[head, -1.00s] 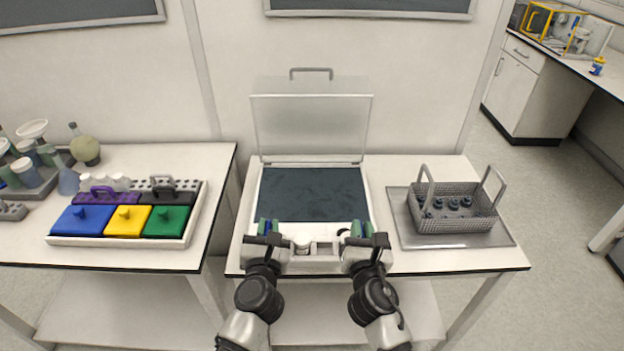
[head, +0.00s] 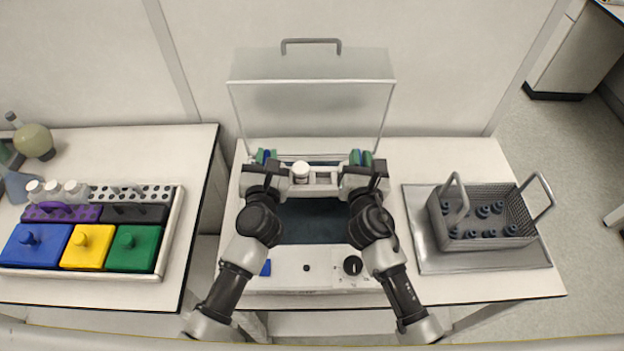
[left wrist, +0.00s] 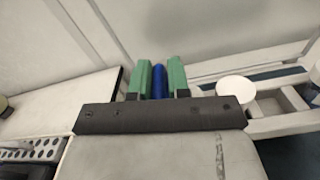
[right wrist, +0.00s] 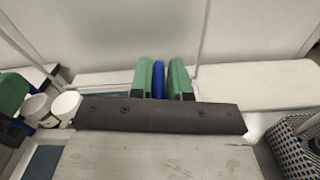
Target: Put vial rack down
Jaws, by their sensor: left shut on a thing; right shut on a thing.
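The white vial rack (head: 325,181) is held level between my two grippers, over the far part of the dark basin of a white bath device (head: 318,270). A white-capped vial (head: 301,171) stands in it; its cap also shows in the left wrist view (left wrist: 236,89). My left gripper (head: 265,157) is shut on the rack's left end; its green fingers pinch a blue handle (left wrist: 160,82). My right gripper (head: 361,157) is shut on the right end, around another blue handle (right wrist: 158,80). Whether the rack touches the device is hidden.
The device's clear lid (head: 312,105) stands open behind the rack. A wire basket (head: 488,240) with dark-topped vials sits on a metal tray (head: 425,255) at right. At left, a white tray (head: 168,250) holds blue, yellow and green lidded boxes. Table space behind the metal tray is clear.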

